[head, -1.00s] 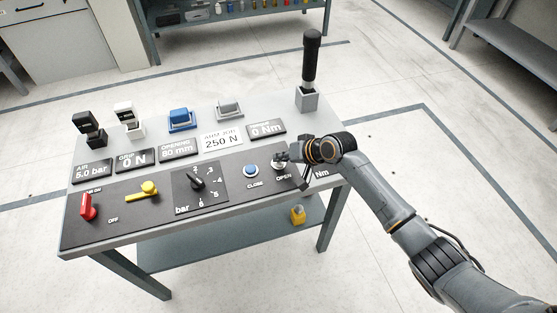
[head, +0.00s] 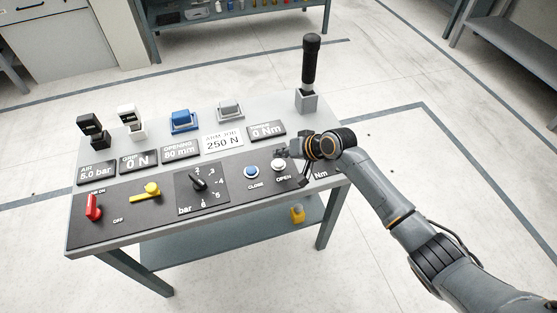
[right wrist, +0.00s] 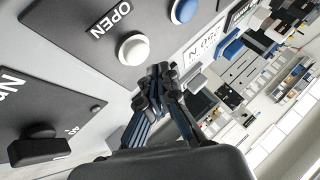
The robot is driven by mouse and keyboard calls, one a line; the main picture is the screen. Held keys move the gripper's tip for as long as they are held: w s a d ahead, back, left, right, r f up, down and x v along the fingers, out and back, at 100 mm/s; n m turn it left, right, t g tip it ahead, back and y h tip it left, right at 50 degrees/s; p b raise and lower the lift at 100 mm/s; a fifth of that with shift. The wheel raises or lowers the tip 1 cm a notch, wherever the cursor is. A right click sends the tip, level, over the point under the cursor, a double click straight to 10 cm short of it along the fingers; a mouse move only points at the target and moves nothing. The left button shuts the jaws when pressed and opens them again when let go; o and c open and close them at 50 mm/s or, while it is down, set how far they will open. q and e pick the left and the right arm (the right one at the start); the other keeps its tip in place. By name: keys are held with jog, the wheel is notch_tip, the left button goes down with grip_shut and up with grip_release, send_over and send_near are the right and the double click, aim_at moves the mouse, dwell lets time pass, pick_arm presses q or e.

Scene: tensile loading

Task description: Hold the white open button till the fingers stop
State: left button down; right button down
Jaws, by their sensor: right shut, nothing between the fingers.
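The white open button (head: 278,165) sits on the dark panel at the right of the bench, above the word OPEN. It also shows in the right wrist view (right wrist: 133,49), uncovered and domed. My right gripper (head: 283,153) is shut and empty. Its fingertips are just behind the button in the head view, seemingly off it. In the right wrist view the closed fingertips (right wrist: 155,82) show below and right of the button, with no contact visible. The blue close button (head: 251,172) is left of the white one. The opening display (head: 180,151) reads about 80 mm. My left gripper is out of view.
A red switch (head: 93,208), a yellow lever (head: 151,189) and a black dial (head: 199,184) are on the panel's left and middle. A black upright handle (head: 310,62) stands at the back right corner. Floor right of the bench is clear.

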aim_at(281, 164)
notch_tip(281, 164, up, 4)
jog(key=p, duration=0.3)
jog(key=shift+r+p, duration=0.25)
jog(key=shift+p, duration=0.15)
jog(key=shift+f, duration=0.1)
